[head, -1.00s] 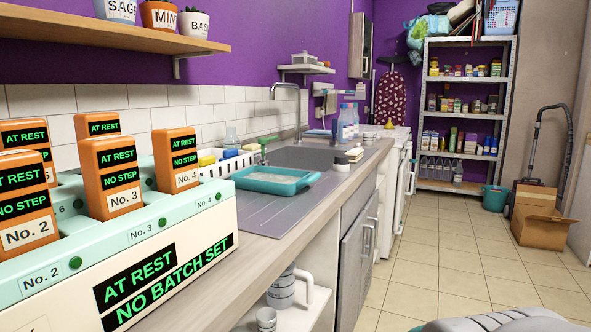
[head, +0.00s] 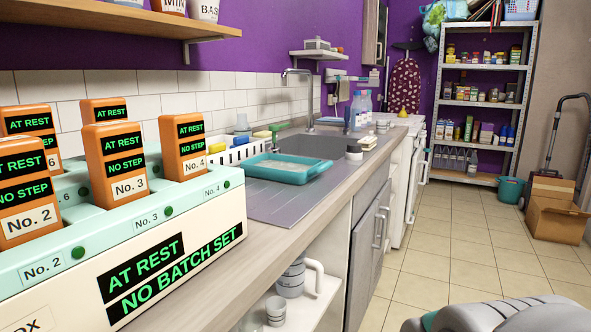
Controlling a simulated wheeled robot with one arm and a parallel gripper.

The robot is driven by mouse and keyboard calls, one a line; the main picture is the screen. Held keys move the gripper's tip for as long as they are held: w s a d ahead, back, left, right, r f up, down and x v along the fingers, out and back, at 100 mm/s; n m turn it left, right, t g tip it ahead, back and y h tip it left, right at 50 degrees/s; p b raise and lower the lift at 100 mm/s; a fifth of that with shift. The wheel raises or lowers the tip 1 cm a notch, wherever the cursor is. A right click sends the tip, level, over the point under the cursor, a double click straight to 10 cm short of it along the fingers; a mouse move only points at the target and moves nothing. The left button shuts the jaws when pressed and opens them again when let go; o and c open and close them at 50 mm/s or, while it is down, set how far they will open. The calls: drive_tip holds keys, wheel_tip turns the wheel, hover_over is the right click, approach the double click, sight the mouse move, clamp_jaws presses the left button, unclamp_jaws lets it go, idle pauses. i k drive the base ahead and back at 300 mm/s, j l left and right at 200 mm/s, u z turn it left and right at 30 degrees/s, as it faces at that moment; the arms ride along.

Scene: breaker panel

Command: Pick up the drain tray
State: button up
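The drain tray (head: 283,168) is a shallow teal tray with a pale, greyish inside. It sits flat at the near left edge of the grey sink, on the ribbed drainboard (head: 282,201). No gripper is seen touching it. A grey rounded part of my own body shows at the bottom right, but my gripper is not in view.
A cream device with several orange blocks (head: 114,166) stands on the counter at the near left. A white rack (head: 236,152) with sponges is behind the tray.

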sight(291, 170)
drive_tip(key=i+l+u, duration=0.45)
drive_tip(key=l, duration=0.15)
drive_tip(key=i+l+u, duration=0.2)
drive_tip(key=l, duration=0.15)
drive_tip(key=k, duration=0.05)
